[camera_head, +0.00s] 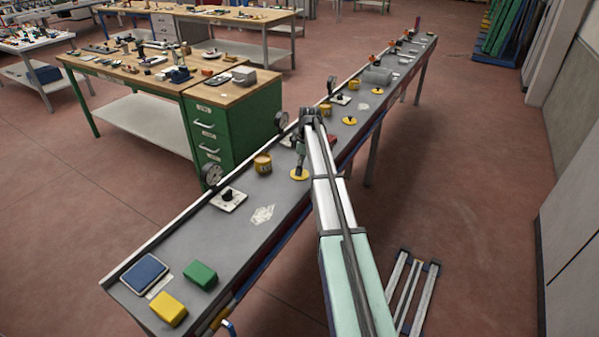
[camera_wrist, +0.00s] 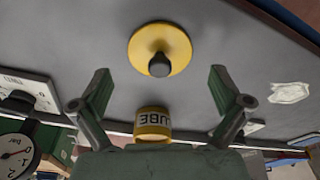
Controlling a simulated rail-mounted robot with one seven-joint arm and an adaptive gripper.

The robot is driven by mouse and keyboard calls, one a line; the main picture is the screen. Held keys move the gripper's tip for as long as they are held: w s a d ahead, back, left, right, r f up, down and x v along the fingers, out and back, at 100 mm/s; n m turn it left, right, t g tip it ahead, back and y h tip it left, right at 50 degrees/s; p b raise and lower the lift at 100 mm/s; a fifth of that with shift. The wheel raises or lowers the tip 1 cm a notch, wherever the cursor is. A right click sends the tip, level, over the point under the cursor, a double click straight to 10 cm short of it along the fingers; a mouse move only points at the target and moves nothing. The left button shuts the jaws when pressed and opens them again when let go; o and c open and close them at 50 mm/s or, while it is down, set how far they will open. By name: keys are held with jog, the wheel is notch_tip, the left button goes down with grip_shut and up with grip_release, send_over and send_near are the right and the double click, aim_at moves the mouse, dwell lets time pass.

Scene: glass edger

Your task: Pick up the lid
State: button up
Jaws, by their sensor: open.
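The lid (camera_head: 298,175) is a flat yellow disc on the grey bench top, below my gripper (camera_head: 300,155) in the head view; my gripper partly covers it. In the wrist view the lid (camera_wrist: 141,48) shows whole, with a dark knob at its centre. My gripper (camera_wrist: 161,82) is open and empty, its two fingers spread wide to either side of the lid's line. The fingers look apart from the lid.
A pressure gauge (camera_head: 212,174) and a white plate with a black knob (camera_head: 229,199) stand along the bench's back edge. A crumpled pale cloth or paper (camera_head: 262,214) lies nearer. Yellow (camera_head: 168,309) and green (camera_head: 200,274) blocks sit at the near end. More yellow discs lie farther along.

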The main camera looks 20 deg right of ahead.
jog(key=shift+w+a+f, duration=0.1)
jog(key=shift+a+f, duration=0.05)
jog(key=shift+f, duration=0.9)
jog(key=c, duration=1.9)
jog(key=shift+r, duration=0.1)
